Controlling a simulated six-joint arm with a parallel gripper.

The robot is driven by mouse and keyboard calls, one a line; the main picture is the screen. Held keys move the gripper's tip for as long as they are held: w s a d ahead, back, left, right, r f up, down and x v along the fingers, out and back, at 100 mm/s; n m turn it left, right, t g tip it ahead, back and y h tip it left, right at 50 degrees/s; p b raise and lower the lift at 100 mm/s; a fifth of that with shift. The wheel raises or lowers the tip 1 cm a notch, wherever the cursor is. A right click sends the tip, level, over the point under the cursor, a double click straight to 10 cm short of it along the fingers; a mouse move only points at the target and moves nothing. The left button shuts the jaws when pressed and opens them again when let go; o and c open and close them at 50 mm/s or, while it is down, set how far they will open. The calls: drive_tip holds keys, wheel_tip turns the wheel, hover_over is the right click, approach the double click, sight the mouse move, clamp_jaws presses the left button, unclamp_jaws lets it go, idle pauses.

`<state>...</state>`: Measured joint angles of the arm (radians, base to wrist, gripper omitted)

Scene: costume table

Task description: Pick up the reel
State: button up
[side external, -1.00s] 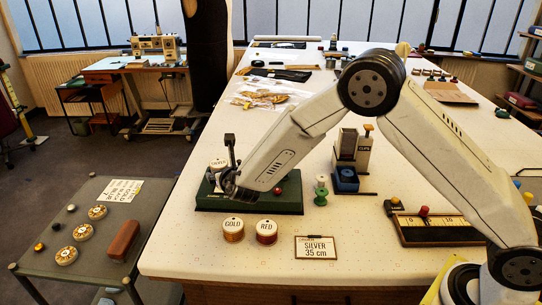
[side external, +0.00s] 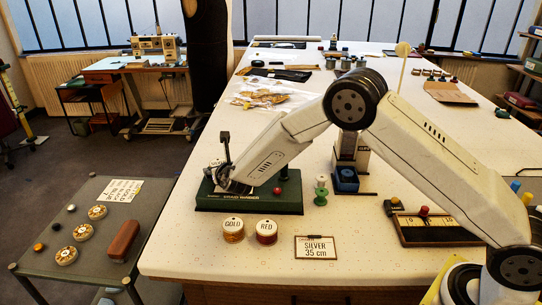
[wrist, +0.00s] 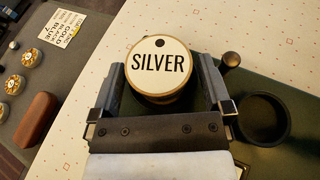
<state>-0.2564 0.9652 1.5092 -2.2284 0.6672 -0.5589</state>
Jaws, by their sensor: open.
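The reel with the white SILVER label (wrist: 160,62) sits at the green winder (wrist: 255,85), its labelled top facing my wrist camera. In the side external view the reel is mostly hidden behind my gripper (side external: 228,180), at the left part of the winder (side external: 250,203). In the wrist view my gripper (wrist: 162,78) is open, with one finger on the left and one on the right of the reel. I cannot tell whether either finger touches it. The GOLD reel (side external: 233,233) and RED reel (side external: 266,234) stand in front of the winder.
A card reading SILVER 35 cm (side external: 316,247) lies right of the RED reel. A green spool (side external: 321,193) and a blue block (side external: 346,181) stand right of the winder. A black round cup (wrist: 264,118) is beside my right finger. A grey side table (side external: 85,240) stands left.

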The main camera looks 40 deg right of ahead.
sight(219, 159)
idle(0.4)
drive_tip(key=c, duration=1.1)
drive_tip(key=shift+r, duration=0.2)
drive_tip(key=shift+r, duration=1.45)
drive_tip(key=s+r, duration=0.3)
drive_tip(key=s, duration=0.1)
drive_tip(key=s+d+r, duration=0.1)
drive_tip(key=s+r, duration=0.2)
drive_tip(key=s, duration=0.2)
drive_tip(key=s+r, duration=0.3)
drive_tip(key=s, duration=0.2)
drive_tip(key=shift+d+r, duration=0.25)
drive_tip(key=shift+r, duration=0.15)
